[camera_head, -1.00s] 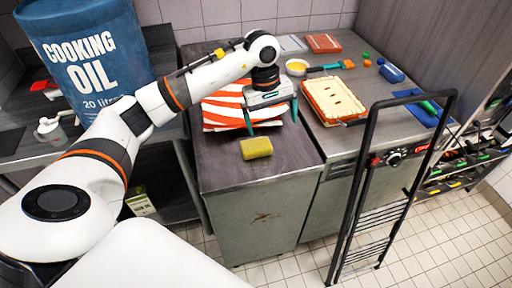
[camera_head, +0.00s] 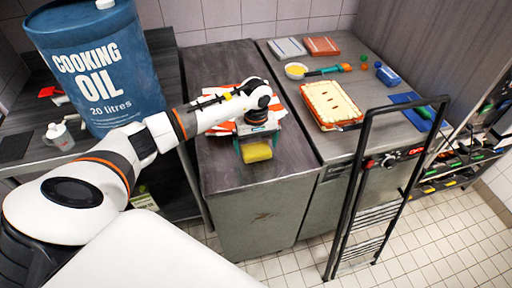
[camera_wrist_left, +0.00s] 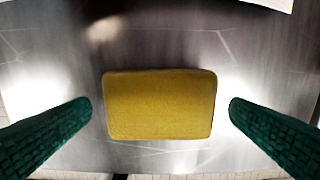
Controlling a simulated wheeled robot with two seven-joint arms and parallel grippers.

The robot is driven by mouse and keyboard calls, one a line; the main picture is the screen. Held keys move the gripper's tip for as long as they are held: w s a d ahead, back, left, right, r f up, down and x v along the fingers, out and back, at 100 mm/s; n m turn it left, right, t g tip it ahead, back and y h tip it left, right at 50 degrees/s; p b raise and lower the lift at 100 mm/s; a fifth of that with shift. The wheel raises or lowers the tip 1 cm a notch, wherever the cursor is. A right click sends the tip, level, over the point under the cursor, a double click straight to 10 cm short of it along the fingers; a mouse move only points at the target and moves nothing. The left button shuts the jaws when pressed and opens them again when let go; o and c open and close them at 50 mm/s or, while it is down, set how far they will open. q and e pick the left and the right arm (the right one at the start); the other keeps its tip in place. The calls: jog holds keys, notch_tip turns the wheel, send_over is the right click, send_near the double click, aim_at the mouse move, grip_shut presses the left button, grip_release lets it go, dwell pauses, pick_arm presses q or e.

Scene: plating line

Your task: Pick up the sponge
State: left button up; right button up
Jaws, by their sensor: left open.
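The yellow sponge (camera_head: 257,152) lies flat near the front edge of the dark counter. In the left wrist view the sponge (camera_wrist_left: 160,104) is centred, its long side running left to right. My left gripper (camera_head: 257,147) is over it, pointing down and open. In the wrist view its two green fingers (camera_wrist_left: 160,108) stand on either side of the sponge, with a gap at each side and no contact visible. My right gripper is not in view.
An orange-and-white striped cloth (camera_head: 222,104) lies behind the gripper. A pastry on a tray (camera_head: 331,104) is to the right. A black-framed rack (camera_head: 362,165) stands before the counter. A blue oil drum (camera_head: 97,70) stands at the left.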

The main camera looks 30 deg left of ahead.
aim_at(256, 148)
pick_arm(q)
jog(key=shift+f, duration=0.5)
jog(key=shift+c, duration=0.3)
jog(key=c, duration=0.8)
jog(key=shift+c, duration=0.2)
jog(key=shift+r, duration=0.15)
jog(key=shift+w+r+b, duration=0.1)
jog(key=shift+r+b, duration=0.2)
jog(key=shift+r, duration=0.1)
notch_tip(256, 148, up, 9)
jog(key=b, duration=0.2)
jog(key=shift+b, duration=0.3)
